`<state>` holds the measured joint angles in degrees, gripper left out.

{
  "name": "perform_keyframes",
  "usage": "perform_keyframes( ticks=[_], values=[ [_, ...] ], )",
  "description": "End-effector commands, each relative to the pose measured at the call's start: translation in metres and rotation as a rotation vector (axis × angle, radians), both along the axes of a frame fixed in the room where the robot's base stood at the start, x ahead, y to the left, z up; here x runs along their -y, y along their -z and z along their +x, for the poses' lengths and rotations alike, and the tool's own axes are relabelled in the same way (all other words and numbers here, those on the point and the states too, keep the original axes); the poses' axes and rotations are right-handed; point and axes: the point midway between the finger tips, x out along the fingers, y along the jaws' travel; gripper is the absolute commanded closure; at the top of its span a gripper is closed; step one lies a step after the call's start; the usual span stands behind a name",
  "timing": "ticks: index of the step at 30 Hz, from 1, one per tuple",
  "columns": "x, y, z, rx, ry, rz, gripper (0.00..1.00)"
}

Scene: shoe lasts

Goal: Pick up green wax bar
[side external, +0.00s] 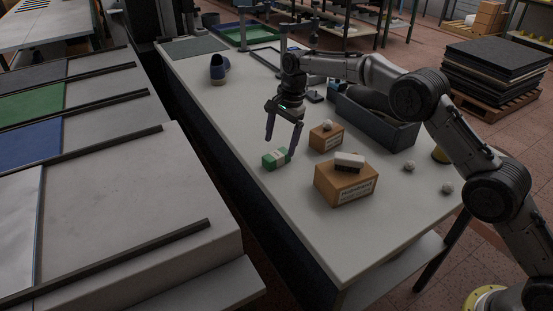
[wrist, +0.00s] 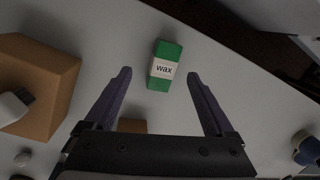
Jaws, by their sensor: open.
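The green wax bar (side external: 275,159) lies flat on the white table near its left edge in the side external view. It has a pale label band, which reads "wax" in the wrist view (wrist: 164,66). My gripper (side external: 283,146) is open and empty, with its two fingers pointing down above and close to the bar. In the wrist view my gripper (wrist: 158,73) has its fingers wide apart. The bar shows between and slightly beyond the fingertips, apart from both.
A cardboard box (side external: 346,184) with a brush (side external: 349,160) on it stands right of the bar. A smaller box (side external: 326,137) with a pale ball on top is behind it. A grey bin (side external: 376,120) stands further right. A blue shoe (side external: 219,69) sits at the back left.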

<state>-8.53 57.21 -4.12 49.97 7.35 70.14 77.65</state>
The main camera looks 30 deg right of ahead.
Motion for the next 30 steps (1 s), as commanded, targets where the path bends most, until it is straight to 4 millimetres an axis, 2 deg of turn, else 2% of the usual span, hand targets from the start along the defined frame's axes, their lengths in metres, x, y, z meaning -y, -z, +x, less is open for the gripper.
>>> perform_keyframes(
  ticks=[12,21,23,30],
  values=[
    [-0.001,0.047,0.011,-0.001,-0.001,0.001,0.11],
    [-0.002,0.052,0.012,0.0,-0.001,0.0,0.11],
    [-0.002,0.052,0.012,0.0,-0.001,0.0,0.18],
    [-0.002,0.052,0.012,0.001,-0.001,0.0,0.62]
  ],
)
